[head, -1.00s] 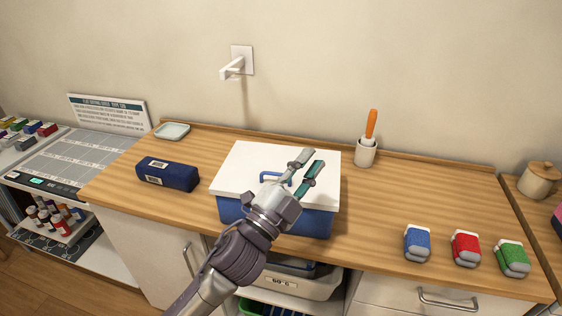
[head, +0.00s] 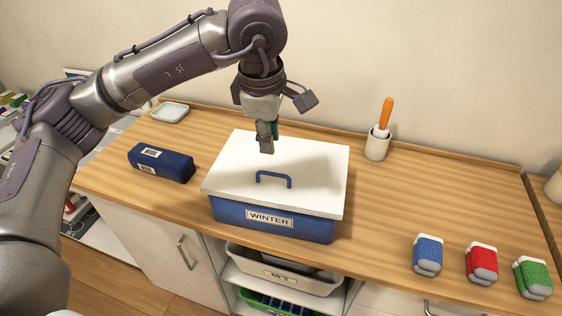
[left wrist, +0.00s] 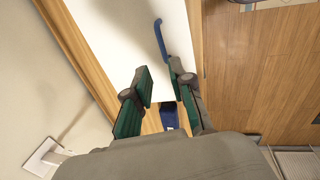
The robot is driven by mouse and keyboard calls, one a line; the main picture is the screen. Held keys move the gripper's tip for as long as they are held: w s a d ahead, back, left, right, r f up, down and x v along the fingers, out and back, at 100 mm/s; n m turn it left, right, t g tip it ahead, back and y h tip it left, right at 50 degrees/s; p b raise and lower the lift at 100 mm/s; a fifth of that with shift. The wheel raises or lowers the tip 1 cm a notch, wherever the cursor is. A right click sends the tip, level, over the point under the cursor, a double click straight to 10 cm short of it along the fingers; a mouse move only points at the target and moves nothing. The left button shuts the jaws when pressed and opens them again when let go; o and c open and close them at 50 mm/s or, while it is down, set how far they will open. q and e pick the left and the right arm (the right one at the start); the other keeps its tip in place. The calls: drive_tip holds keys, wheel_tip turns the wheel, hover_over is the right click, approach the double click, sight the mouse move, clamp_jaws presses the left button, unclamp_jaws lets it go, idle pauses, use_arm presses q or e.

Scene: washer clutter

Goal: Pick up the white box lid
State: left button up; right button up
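The white box lid (head: 310,165) with a blue bar handle (head: 273,177) lies flat on the blue box labelled WINTER (head: 300,226) on the wooden counter. My left gripper (head: 267,148) points down above the back left part of the lid, behind the handle. In the left wrist view, its two green-padded fingers (left wrist: 158,75) are apart with nothing held between them. The white lid (left wrist: 115,35) and its blue handle (left wrist: 160,38) show beyond the fingertips. My right gripper is not in view.
A dark blue case (head: 160,163) lies left of the box. A pale dish (head: 170,112) sits behind it. A white cup (head: 377,146) with an orange-handled tool stands back right. Blue (head: 428,253), red (head: 481,262) and green (head: 532,277) packs lie front right. Counter between is clear.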

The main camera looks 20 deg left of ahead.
sight(272, 173)
use_arm(q)
drive_tip(key=f, duration=0.2)
drive_tip(key=f+p, duration=0.1)
drive_tip(key=f, duration=0.1)
drive_tip(key=w+f, duration=0.1)
drive_tip(key=f, duration=0.1)
drive_tip(key=shift+w+f, duration=0.1)
drive_tip(key=shift+f, duration=0.2)
drive_tip(key=f+p, duration=0.2)
drive_tip(key=f, duration=0.1)
drive_tip(key=f+p, duration=0.1)
drive_tip(key=shift+w+a+f, duration=0.2)
drive_tip(key=shift+w+f, duration=0.15)
drive_tip(key=shift+f, duration=0.3)
clamp_jaws()
